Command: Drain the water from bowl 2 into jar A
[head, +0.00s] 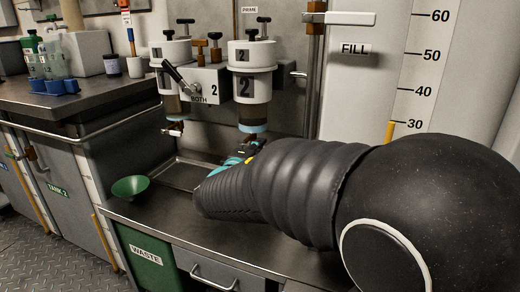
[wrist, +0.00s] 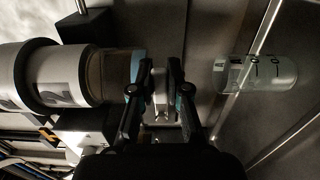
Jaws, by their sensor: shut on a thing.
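Bowl 2 (head: 254,115) hangs under the white filter head marked 2 (head: 252,57). It is brownish with a pale blue band at its bottom, and in the wrist view it lies sideways at the left (wrist: 110,76). My gripper (wrist: 158,80) is just below the bowl, shut on a small pale metal piece that looks like the drain tap (wrist: 160,98). In the head view my arm hides most of the gripper and the tap. Flow is not visible.
Another bowl (head: 173,105) hangs left of bowl 2, with a selector handle (head: 180,78) between the heads near the BOTH label. A green funnel (head: 130,187) sits above the WASTE cabinet (head: 146,256). A side bench (head: 75,98) holds bottles. A FILL gauge (head: 420,70) stands right.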

